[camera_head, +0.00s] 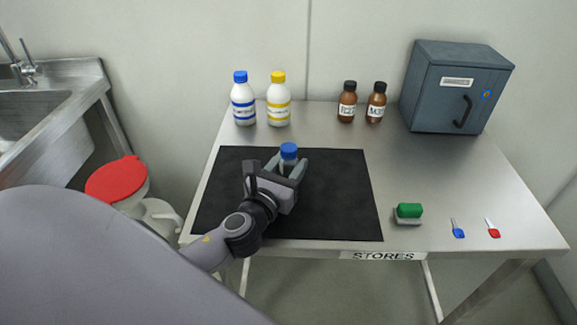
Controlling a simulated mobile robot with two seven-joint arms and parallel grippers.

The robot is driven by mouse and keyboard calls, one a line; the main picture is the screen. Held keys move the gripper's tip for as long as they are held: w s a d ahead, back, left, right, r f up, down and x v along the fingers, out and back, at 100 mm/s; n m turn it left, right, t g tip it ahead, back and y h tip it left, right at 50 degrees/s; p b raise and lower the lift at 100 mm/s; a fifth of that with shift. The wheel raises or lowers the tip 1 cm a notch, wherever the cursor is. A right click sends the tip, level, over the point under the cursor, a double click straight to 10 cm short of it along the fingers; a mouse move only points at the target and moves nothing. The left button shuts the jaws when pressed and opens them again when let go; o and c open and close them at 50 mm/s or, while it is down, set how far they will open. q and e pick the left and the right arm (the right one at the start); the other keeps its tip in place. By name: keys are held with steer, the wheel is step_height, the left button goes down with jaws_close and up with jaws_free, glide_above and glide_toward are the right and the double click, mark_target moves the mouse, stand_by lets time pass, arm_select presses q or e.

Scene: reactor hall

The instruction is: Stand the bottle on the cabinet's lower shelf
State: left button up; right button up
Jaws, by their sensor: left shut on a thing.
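A bottle with a blue cap (289,150) is upright over the black mat (335,200). My left gripper (284,166) is shut on it, and the gripper hides most of the bottle's body. I cannot tell whether its base touches the mat. The grey-blue cabinet (437,95) stands at the back right of the steel table, with its door closed and a dark handle on the front. Its shelves are hidden behind the door. My right gripper is not in view.
A blue-capped white bottle (243,103), a yellow-capped white bottle (278,103) and two brown bottles (347,104) stand along the back. A green-topped block (408,212), a blue key (458,230) and a red key (493,230) lie front right. The table before the cabinet is clear.

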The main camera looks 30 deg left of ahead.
arm_select(q)
steer(key=shift+f, duration=0.15)
steer(key=o, duration=1.1)
